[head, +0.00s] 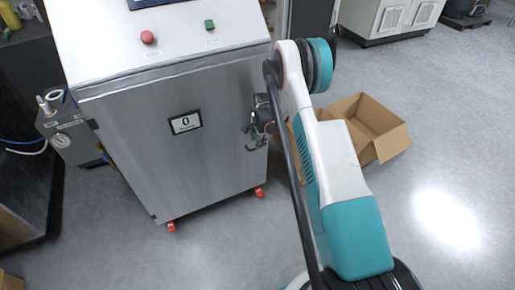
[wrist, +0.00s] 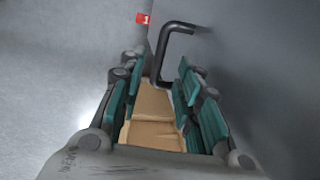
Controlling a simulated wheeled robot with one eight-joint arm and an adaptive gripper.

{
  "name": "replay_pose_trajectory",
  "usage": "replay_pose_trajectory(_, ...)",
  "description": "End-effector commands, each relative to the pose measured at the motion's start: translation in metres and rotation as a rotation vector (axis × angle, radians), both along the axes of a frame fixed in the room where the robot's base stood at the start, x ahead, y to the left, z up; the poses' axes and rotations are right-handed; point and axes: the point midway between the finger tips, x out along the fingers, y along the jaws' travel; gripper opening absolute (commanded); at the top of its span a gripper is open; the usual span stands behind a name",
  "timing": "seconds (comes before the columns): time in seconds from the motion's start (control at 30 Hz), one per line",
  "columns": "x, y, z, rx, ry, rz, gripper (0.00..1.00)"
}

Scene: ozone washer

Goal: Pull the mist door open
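The mist door (head: 165,150) is the grey metal front of the cabinet, with a "0" label, and it looks closed. A dark bent bar handle (wrist: 177,30) stands out from the grey door surface in the wrist view. My gripper (wrist: 161,78) is open, its teal finger pads on either side of the handle's lower end, with gaps visible; contact cannot be told. In the head view my gripper (head: 262,112) is small and dark at the door's right edge, partly hidden by my arm.
A cardboard box (head: 375,125) stands open on the floor right of the cabinet and shows beneath my fingers in the wrist view (wrist: 152,105). The cabinet top has a red button (head: 147,37) and green button (head: 209,24). The floor before the door is clear.

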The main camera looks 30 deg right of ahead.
Motion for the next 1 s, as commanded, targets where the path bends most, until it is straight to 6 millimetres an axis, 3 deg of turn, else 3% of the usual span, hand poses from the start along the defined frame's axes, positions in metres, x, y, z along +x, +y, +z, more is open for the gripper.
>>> replay_pose_trajectory(0.03, 0.002, 0.0, -0.012, 0.0, 0.0, 0.0, 0.31)
replay_pose_trajectory(0.23, 0.007, 0.0, -0.037, 0.0, 0.0, 0.001, 0.31)
replay_pose_trajectory(0.67, 0.008, 0.0, -0.046, 0.0, 0.0, 0.001, 0.31)
replay_pose_trajectory(0.7, 0.008, 0.0, -0.046, 0.0, 0.0, 0.001, 0.29)
replay_pose_trajectory(0.83, 0.008, 0.0, -0.046, 0.0, 0.0, 0.001, 0.0)
replay_pose_trajectory(1.0, 0.008, 0.0, -0.046, 0.0, 0.0, 0.001, 0.0)
